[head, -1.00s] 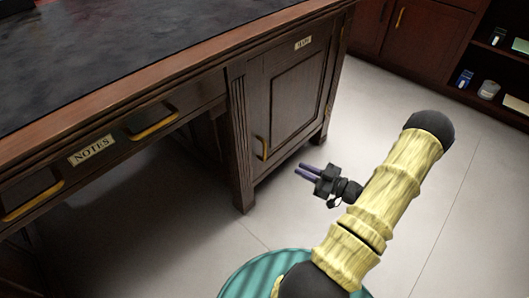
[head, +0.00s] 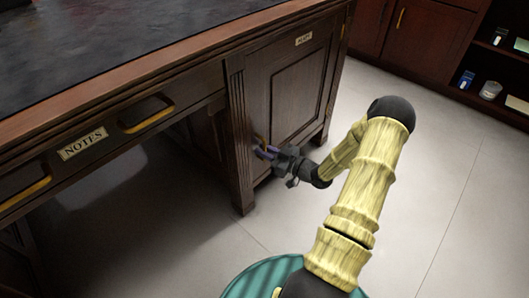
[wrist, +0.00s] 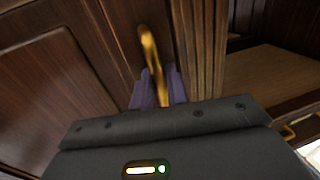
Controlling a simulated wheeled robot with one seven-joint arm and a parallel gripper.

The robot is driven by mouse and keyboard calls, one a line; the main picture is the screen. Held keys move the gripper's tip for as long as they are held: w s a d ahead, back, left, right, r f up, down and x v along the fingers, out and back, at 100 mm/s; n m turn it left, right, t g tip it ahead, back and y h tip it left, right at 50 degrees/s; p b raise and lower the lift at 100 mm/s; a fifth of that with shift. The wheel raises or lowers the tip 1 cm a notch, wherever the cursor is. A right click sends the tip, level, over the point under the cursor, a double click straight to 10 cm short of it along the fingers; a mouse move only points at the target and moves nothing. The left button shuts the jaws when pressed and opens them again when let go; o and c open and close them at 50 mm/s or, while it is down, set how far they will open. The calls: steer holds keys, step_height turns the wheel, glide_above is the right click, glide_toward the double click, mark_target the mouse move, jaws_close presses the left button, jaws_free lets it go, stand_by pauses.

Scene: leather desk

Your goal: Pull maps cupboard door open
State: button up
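The maps cupboard door (head: 297,95) is a dark wood panel at the right end of the desk. It looks closed in its frame. A small label plate (head: 303,39) sits at its top, too small to read surely. Its brass handle (head: 259,142) is upright near the door's left edge. My gripper (head: 266,152) is at the lower part of this handle. In the wrist view the purple fingers (wrist: 159,88) lie on both sides of the brass handle (wrist: 150,50), with no clear gap, and appear shut on it. The fingers hide its lower end.
Left of the door are a desk post (head: 239,140), open knee space and drawers, one labelled NOTES (head: 83,144). The pale floor (head: 400,110) right of the door is clear. A wooden cabinet with shelves (head: 490,70) stands at the back right.

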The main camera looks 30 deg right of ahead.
jaws_close()
steer(key=shift+s, duration=0.15)
